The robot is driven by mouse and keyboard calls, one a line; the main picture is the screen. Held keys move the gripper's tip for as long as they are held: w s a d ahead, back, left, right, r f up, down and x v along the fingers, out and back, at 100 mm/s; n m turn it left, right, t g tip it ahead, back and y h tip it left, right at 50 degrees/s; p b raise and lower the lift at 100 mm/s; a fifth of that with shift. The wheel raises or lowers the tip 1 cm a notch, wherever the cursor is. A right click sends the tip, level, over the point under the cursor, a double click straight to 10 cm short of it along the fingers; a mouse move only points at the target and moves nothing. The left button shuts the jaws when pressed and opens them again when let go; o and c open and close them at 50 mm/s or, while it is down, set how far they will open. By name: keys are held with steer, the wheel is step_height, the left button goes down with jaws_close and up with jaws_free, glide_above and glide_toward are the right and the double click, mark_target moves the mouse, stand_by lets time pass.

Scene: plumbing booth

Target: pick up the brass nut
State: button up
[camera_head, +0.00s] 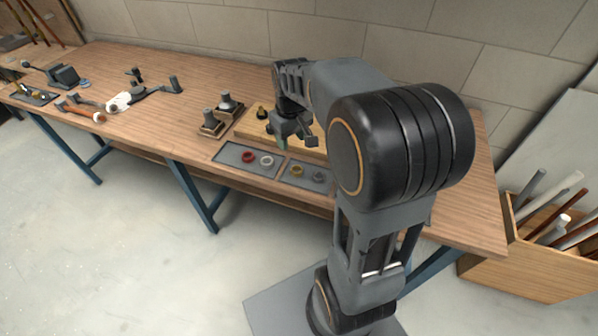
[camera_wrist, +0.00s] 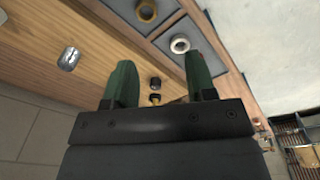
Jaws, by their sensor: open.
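The brass nut (camera_head: 297,170) is a gold-coloured ring lying in the right-hand grey tray (camera_head: 285,178) near the bench's front edge. In the wrist view the brass nut (camera_wrist: 147,10) shows at the top edge, ahead of my fingertips. My gripper (camera_head: 297,140) is above the wooden board, behind the trays and apart from the nut. In the wrist view my gripper (camera_wrist: 159,62) has its two green fingers spread, with nothing held between them.
A grey ring (camera_head: 319,176) lies beside the nut. The left tray holds a red ring (camera_head: 248,157) and a white ring (camera_head: 266,161). A brass fitting (camera_head: 262,112) stands behind them. A silver cylinder (camera_wrist: 69,58) is on the board. Tools lie at the bench's left.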

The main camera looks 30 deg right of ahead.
steer(key=w+d+f+g, duration=0.1)
steer(key=w+d+f, duration=0.2)
glide_above(296, 172)
steer(key=shift+n, duration=0.3)
step_height(296, 172, down, 8)
steer(key=shift+d+r, duration=0.1)
steer(key=shift+r, duration=0.05)
steer(key=shift+f+p, duration=0.4)
steer(key=shift+f, duration=2.55)
steer(key=c, duration=0.7)
steer(key=shift+r, duration=0.1)
